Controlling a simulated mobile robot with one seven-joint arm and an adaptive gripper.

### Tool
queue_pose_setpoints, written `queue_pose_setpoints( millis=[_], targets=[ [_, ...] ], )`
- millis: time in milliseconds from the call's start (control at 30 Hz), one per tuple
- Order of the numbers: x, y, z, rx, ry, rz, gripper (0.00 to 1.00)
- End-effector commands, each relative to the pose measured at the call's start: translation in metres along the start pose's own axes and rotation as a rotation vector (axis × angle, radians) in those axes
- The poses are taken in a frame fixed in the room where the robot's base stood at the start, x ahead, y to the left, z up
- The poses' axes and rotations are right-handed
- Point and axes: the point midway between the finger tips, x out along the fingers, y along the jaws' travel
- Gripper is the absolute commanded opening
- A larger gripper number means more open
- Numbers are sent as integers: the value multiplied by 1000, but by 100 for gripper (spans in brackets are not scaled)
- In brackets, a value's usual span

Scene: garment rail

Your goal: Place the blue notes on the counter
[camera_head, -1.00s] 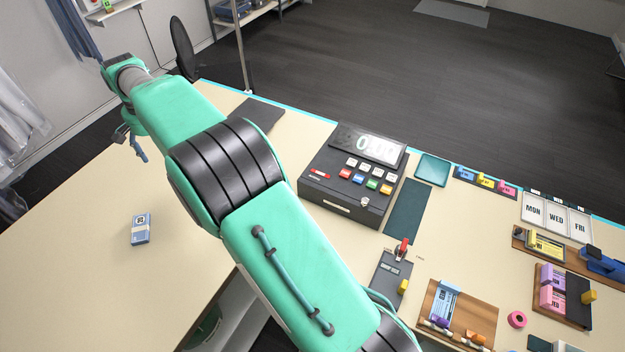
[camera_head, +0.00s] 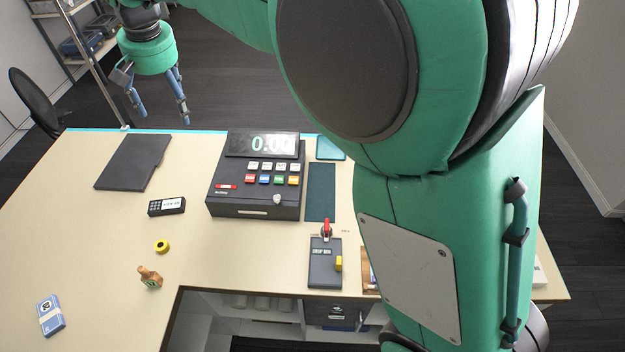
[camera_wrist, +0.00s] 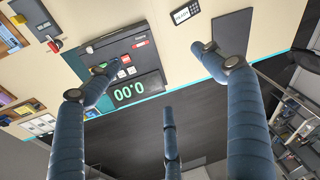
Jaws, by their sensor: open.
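The blue notes (camera_head: 50,315), a small banded bundle, lie flat on the cream counter (camera_head: 105,225) near its front left in the head view. My gripper (camera_head: 158,108) is raised at the upper left of the head view, past the counter's far edge and well away from the notes. Its blue fingers are spread and hold nothing. In the wrist view my gripper's fingers (camera_wrist: 165,95) are apart with only counter, register and floor behind them. The notes do not show in the wrist view.
A cash register (camera_head: 257,175) stands mid-counter, with a dark flat pad (camera_head: 133,162), card terminal (camera_head: 167,206), yellow tape roll (camera_head: 162,246) and wooden stamp (camera_head: 149,278) to its left. My arm hides the counter's right side.

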Motion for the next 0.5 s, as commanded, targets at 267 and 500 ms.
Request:
queue_pose_setpoints(
  millis=[267, 500],
  targets=[
    [-55, 106, 35, 66, 50, 12, 82],
    [-92, 185, 81, 120, 91, 28, 82]
  ],
)
